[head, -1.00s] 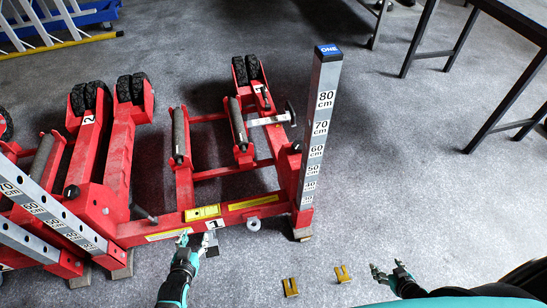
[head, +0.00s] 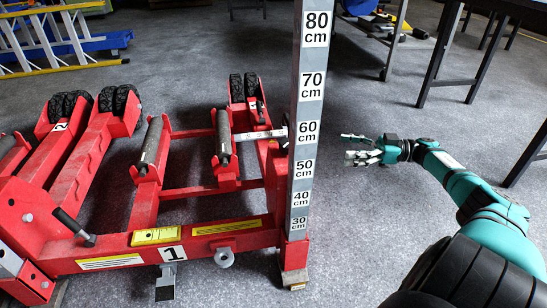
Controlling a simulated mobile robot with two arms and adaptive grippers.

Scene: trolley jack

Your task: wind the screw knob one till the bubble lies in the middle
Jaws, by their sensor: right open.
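The red trolley jack (head: 110,257) marked 1 stands on the floor with an upright grey scale post (head: 297,215) at its right end. A yellow level (head: 157,236) lies on its front beam; its bubble is too small to make out. A round grey knob (head: 224,258) sits below the beam. A dark knob (head: 284,143) shows partly behind the post near the 60 cm mark; I cannot tell which is screw knob one. My right gripper (head: 347,148) is open and empty to the right of the post, fingers pointing left, apart from it. My left gripper is out of view.
More red jack frames (head: 62,165) stand at the left, with a yellow ladder (head: 50,45) behind. Dark table legs (head: 440,60) stand at the back right. The grey floor right of the post is mostly clear.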

